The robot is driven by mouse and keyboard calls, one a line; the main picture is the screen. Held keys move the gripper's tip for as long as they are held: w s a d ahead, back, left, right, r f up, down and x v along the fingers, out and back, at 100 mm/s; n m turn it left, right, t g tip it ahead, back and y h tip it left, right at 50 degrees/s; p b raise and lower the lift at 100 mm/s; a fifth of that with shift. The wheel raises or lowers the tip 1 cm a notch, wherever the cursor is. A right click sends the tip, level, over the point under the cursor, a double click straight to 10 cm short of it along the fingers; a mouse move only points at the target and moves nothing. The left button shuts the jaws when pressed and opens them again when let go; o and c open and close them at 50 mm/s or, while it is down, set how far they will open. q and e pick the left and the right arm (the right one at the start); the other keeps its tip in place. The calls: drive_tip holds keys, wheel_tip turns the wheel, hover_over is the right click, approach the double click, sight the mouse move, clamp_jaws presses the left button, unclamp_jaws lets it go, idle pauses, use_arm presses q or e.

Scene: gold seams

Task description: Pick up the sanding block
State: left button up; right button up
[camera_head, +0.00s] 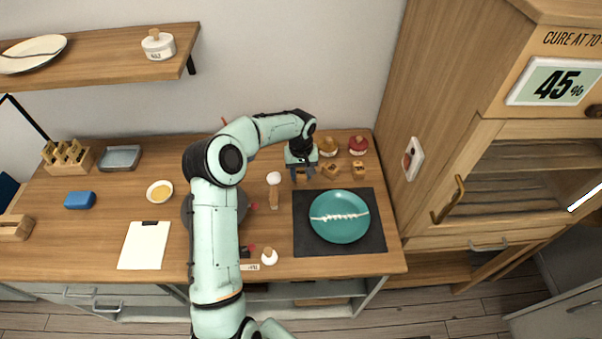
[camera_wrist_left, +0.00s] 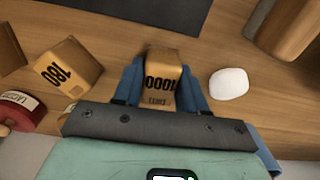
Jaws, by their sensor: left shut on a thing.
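My left gripper (camera_head: 303,174) is at the back of the worktop, pointing down. In the head view this block is mostly hidden by the gripper. I cannot tell whether it touches the worktop. A second block, marked 180 (camera_wrist_left: 68,70), stands apart beside the gripper. In the head view, two similar blocks stand to the right of the gripper, a nearer one (camera_head: 331,169) and a farther one (camera_head: 358,170). My right gripper is out of view.
A teal plate (camera_head: 340,229) with a white jagged seam lies on a dark mat (camera_head: 306,247) in front. A red-lidded jar (camera_head: 358,144) is behind the blocks. A tall cabinet (camera_head: 440,120) bounds the right.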

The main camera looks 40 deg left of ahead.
sight(303, 172)
use_arm(q)
wheel_tip(303, 172, up, 20)
drive_tip(key=shift+p, duration=0.4)
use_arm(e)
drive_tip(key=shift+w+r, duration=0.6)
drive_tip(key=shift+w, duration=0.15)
use_arm(q)
drive_tip(key=shift+f, duration=0.1)
drive_tip(key=shift+o, duration=1.3)
drive_tip(key=shift+c, duration=0.8)
drive_tip(key=shift+s+d+f+b, duration=0.8)
drive_tip(key=shift+d+f+b, duration=0.45)
drive_tip(key=shift+d+f, duration=1.6)
drive_tip(key=shift+s+d+f+b, duration=0.85)
drive_tip(key=shift+d+f+b, duration=0.4)
drive_tip(key=shift+d+f, duration=1.55)
drive_tip(key=shift+s+d+f+b, duration=0.8)
drive_tip(key=shift+d+f+b, duration=0.45)
drive_tip(key=shift+d+f, duration=1.6)
drive_tip(key=shift+d+r, duration=0.4)
drive_tip(key=shift+r, duration=0.05)
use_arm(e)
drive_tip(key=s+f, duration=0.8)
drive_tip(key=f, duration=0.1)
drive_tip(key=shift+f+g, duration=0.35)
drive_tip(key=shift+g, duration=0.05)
